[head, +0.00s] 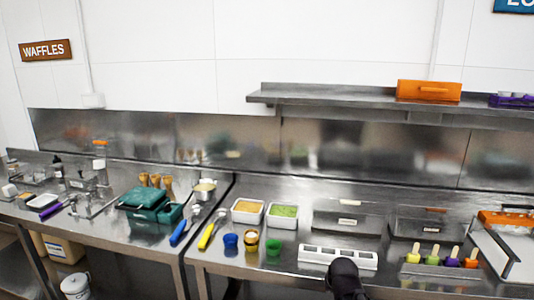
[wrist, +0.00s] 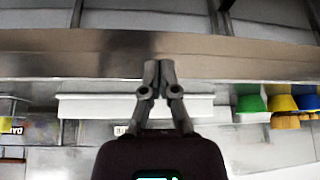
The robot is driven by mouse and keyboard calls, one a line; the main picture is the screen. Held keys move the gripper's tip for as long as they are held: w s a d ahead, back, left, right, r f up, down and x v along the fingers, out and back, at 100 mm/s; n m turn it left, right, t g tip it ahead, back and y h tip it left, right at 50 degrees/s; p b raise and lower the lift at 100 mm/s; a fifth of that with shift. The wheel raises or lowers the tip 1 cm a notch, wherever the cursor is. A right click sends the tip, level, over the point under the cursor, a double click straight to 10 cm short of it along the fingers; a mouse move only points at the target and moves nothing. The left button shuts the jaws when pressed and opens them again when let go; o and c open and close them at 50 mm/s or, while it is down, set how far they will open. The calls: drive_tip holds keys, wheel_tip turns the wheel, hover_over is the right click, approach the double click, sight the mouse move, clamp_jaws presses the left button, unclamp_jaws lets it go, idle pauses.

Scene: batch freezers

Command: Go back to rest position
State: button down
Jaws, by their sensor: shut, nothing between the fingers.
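My gripper (wrist: 159,70) is shut and empty in the wrist view, its two fingertips together over the steel counter's front edge. In the head view a dark part of my arm or gripper (head: 345,278) shows at the bottom, in front of a long white slotted holder (head: 322,254). The fingers cannot be made out there. The holder also shows in the wrist view (wrist: 90,107) as a white bar behind the fingers, which hide its middle. I cannot tell how far the fingers are from it.
Blue (head: 231,241), yellow (head: 251,240) and green (head: 273,246) cups stand left of the holder. A rack with several coloured popsicles (head: 412,270) is to the right. Two white tubs (head: 247,210) sit behind the cups. A wall shelf (head: 350,105) overhangs the counter's back. A teal waffle maker (head: 145,200) stands left.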

drive_tip(key=s+a+f+g, duration=0.2)
drive_tip(key=s+g, duration=0.3)
drive_tip(key=s, duration=0.5)
drive_tip(key=shift+s+a+n+g, duration=0.3)
drive_tip(key=shift+a, duration=0.25)
drive_tip(key=shift+f, duration=0.1)
